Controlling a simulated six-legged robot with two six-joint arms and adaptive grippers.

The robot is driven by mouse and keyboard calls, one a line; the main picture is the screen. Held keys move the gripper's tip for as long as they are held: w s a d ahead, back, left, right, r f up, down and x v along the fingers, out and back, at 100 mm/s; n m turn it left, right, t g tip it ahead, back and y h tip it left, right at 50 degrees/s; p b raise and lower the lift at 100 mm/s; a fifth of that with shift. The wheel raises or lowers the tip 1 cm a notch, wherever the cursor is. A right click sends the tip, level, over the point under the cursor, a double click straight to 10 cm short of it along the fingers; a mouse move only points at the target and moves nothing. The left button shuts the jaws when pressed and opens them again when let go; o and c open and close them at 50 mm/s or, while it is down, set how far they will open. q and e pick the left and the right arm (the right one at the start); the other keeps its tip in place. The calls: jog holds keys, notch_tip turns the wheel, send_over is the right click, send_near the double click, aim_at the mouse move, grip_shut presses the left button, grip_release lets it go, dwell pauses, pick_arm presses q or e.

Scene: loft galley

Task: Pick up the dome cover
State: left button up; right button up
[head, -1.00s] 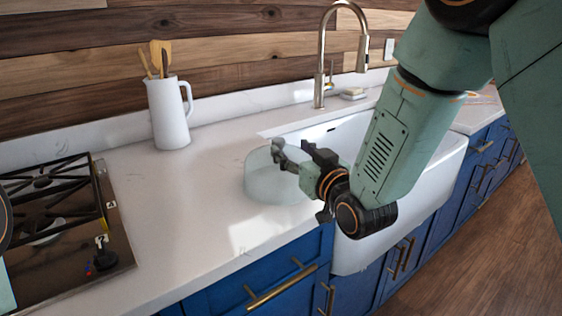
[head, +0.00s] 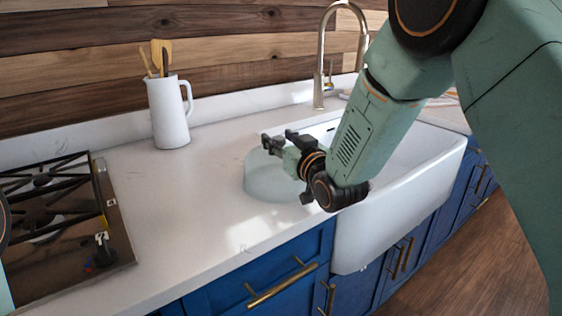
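The dome cover (head: 265,183) is a clear, pale, rounded cover standing on the white counter just left of the sink. My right gripper (head: 277,138) is in front of the upper part of the dome cover in the head view. Its two dark fingers are apart with nothing seen between them. I cannot tell whether a finger touches the cover. The gripper and wrist hide the cover's top right part. My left gripper is out of view; only a sliver of my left arm shows at the left edge.
A white pitcher (head: 169,113) with wooden utensils stands at the back. A gas hob (head: 118,235) is at the left. The white sink (head: 400,205) and a brass tap (head: 319,75) are at the right. The counter between hob and cover is clear.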

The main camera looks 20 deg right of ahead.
jog(key=shift+w+a, duration=0.1)
jog(key=shift+a, duration=0.25)
jog(key=c, duration=0.4)
jog(key=shift+d, duration=0.2)
jog(key=c, duration=0.4)
